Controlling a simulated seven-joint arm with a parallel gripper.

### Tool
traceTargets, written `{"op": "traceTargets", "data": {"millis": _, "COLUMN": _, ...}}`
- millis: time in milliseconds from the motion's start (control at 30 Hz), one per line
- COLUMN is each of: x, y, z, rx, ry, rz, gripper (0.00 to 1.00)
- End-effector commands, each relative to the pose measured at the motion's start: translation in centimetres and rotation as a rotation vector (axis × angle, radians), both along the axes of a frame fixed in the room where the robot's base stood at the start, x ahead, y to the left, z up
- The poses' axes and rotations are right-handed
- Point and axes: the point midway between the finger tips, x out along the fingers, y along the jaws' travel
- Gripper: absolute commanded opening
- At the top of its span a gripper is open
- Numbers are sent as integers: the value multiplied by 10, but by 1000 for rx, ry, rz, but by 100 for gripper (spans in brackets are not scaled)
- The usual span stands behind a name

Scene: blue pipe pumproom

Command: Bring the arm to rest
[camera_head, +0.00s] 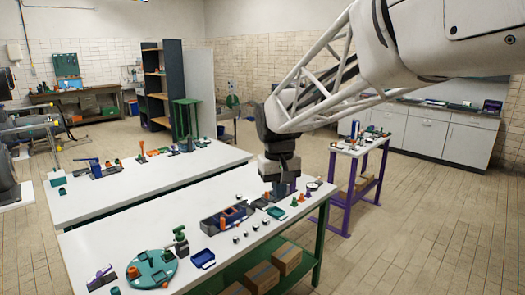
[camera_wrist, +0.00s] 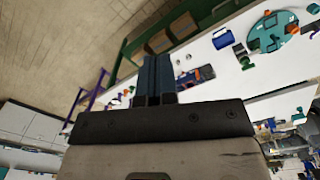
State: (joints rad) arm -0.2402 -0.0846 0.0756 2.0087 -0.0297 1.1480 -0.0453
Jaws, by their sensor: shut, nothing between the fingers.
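My arm reaches in from the upper right in the head view. My gripper (camera_head: 281,188) hangs pointing down over the right end of the near white table (camera_head: 120,237). In the wrist view my gripper (camera_wrist: 155,62) shows two dark blue fingers side by side, shut with nothing between them. A dark tray with purple and orange parts (camera_head: 226,219) sits on the table to the left of my gripper. The gap between my fingertips and the tabletop is hard to judge.
A teal round plate (camera_head: 151,268) with small parts lies at the table's front left. Several small parts line the front edge. A second white table (camera_head: 140,170) stands behind, and a small purple-legged table (camera_head: 352,150) stands to the right. Cardboard boxes (camera_head: 287,258) sit on the lower shelf.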

Motion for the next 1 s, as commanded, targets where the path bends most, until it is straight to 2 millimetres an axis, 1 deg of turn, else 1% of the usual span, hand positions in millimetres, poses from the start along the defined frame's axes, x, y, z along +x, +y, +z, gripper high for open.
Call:
{"op": "traceTargets", "data": {"millis": 33, "x": -12, "y": -9, "z": 2, "rx": 3, "ry": -9, "rz": -12, "gripper": 0}}
{"op": "traceTargets", "data": {"millis": 100, "x": -26, "y": -19, "z": 3, "rx": 7, "ry": -21, "rz": -28, "gripper": 0}}
{"op": "traceTargets", "data": {"millis": 467, "x": -101, "y": -67, "z": -1, "rx": 24, "ry": -80, "rz": -109, "gripper": 0}}
{"op": "traceTargets", "data": {"millis": 767, "x": -165, "y": -99, "z": -14, "rx": 36, "ry": -131, "rz": -175, "gripper": 0}}
{"op": "traceTargets", "data": {"millis": 1000, "x": -216, "y": -120, "z": -30, "rx": 44, "ry": -171, "rz": -229, "gripper": 0}}
